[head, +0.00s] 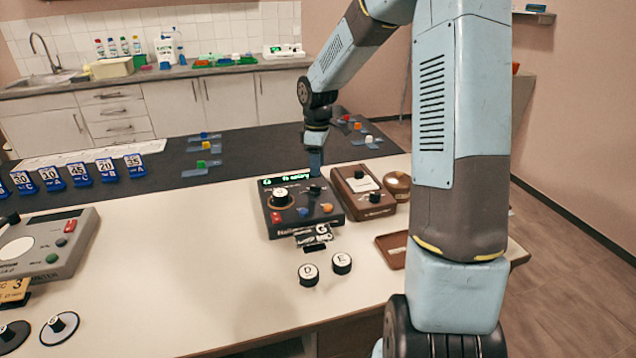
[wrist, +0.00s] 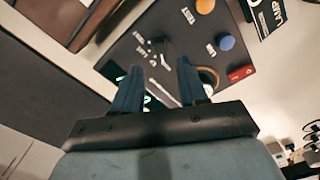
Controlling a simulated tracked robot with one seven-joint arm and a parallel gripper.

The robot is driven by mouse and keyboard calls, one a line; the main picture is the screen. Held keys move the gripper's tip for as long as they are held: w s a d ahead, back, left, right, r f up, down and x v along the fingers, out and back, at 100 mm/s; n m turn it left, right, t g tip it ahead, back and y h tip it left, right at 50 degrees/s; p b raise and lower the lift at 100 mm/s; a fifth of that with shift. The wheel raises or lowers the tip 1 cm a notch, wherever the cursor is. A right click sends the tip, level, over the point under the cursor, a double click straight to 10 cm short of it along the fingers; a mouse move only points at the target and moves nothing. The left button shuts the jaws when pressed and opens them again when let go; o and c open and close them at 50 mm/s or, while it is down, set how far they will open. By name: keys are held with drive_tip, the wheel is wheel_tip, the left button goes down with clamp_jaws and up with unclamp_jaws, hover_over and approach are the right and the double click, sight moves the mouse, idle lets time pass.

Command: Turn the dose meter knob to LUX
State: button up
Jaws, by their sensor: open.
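A black instrument box (head: 298,228) with a lit green display stands on the white table in the middle of the head view. Its panel (wrist: 188,25) fills the centre of the wrist view. A small dark knob or switch (wrist: 162,46) with light marks around it lies just beyond my fingertips. My gripper (head: 315,172) is over the back right of this box. In the wrist view my gripper (wrist: 157,68) is open, with nothing between its fingers. A white-topped dial (head: 281,196) is partly hidden by my right finger in the wrist view. I cannot read LUX anywhere.
A brown box (head: 350,183) with a dark knob stands close on the right. A grey meter (head: 75,255) is at the left. Knobs marked D (head: 308,273) and E (head: 341,263) lie in front. The white table between the grey meter and black box is clear.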

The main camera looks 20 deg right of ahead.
sight(317, 186)
wheel_tip(317, 186, down, 7)
drive_tip(key=shift+r, duration=0.1)
idle(0.4)
clamp_jaws()
drive_tip(key=shift+d, duration=0.1)
